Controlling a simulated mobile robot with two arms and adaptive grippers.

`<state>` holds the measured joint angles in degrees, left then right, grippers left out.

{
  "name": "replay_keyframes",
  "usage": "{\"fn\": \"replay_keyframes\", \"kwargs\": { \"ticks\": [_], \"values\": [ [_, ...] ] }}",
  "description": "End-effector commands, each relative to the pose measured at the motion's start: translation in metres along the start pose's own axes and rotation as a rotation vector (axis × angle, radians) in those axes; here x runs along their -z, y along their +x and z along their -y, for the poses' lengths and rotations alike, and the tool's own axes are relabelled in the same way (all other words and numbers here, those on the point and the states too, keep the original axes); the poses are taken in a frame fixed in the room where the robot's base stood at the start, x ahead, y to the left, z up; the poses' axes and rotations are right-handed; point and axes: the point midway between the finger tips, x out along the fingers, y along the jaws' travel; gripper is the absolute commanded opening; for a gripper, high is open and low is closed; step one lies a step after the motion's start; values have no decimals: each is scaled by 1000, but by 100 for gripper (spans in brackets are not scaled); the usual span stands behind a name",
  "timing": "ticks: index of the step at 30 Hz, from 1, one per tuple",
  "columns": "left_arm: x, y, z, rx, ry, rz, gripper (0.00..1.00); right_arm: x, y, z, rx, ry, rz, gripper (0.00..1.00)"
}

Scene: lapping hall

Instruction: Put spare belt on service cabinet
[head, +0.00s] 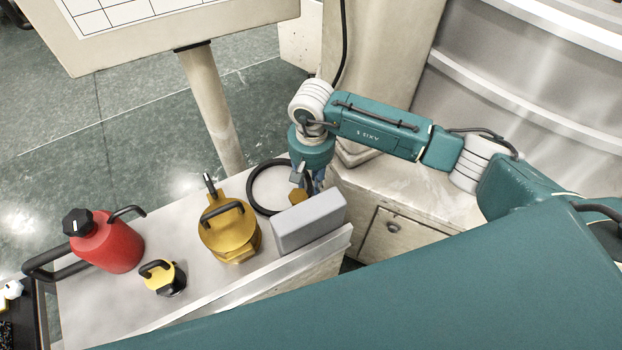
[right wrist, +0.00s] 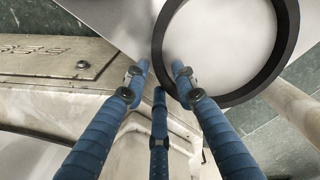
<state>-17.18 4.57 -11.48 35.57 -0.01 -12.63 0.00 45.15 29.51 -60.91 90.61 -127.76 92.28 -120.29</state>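The spare belt appears to be the black ring (head: 250,190), lying flat on the pale top of a long bench-like unit (head: 90,310). My right gripper (head: 317,182) points down at the ring's right side, its fingers partly hidden behind a grey block. Which unit is the service cabinet is not clear; a beige one with a drawer (head: 395,238) stands at right. My left gripper is not in view.
On the unit's top stand a grey block (head: 309,221), a small yellow piece (head: 297,197), a yellow lidded pot (head: 232,236), a small yellow-black weight (head: 165,278) and a red can (head: 108,243). A beige post (head: 213,110) rises behind.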

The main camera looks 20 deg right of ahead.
Motion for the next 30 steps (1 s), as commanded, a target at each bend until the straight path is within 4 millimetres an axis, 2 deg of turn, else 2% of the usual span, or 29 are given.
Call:
{"fn": "replay_keyframes", "kwargs": {
  "ticks": [11,13,17,24,30],
  "values": [
    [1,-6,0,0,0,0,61,0,-5,0,0,0,1,32],
    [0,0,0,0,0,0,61,1,-10,1,2,-1,-3,32],
    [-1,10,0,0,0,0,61,2,-33,0,1,-1,-6,32],
    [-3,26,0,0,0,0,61,2,-85,0,1,-1,-6,32],
    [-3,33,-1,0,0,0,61,1,-114,0,1,0,-2,32]
  ]
}}
